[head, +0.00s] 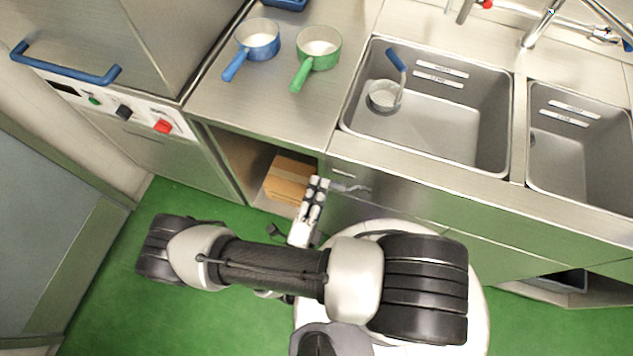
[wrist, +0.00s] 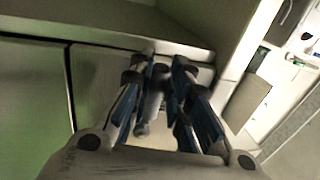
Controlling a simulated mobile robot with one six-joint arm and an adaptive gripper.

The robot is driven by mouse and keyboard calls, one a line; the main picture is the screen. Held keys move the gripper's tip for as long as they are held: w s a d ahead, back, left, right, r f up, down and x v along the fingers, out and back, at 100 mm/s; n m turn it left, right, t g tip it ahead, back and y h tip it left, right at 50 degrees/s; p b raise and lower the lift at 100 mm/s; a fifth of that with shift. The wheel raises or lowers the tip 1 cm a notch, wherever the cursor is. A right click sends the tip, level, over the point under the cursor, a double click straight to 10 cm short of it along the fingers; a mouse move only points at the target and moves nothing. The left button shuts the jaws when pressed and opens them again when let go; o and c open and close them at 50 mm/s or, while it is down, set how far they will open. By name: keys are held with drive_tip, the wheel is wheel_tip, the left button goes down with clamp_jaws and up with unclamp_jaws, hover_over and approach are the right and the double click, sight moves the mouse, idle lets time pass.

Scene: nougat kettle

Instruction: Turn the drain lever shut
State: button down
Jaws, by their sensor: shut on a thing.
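The drain lever (head: 350,188) is a small grey metal piece at the front of the sink cabinet, just under the counter edge. My gripper (head: 319,183) is at its left end in the head view. In the wrist view, my gripper (wrist: 168,70) has its blue-padded fingers closed around a grey rounded piece (wrist: 151,106), which looks like the lever's handle. The fingers hide part of it. How far the lever is turned cannot be told.
The left sink basin (head: 450,130) holds a blue-handled ladle (head: 397,60). A blue pan (head: 258,40) and a green pan (head: 318,48) stand on the counter. A cardboard box (head: 290,178) sits in the open bay left of my gripper. Green floor lies below.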

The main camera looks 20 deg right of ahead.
drive_tip(key=shift+f, duration=0.1)
drive_tip(key=c, duration=1.8)
unclamp_jaws()
drive_tip(key=shift+s, duration=0.1)
drive_tip(key=v, duration=0.7)
drive_tip(key=shift+s+a, duration=0.15)
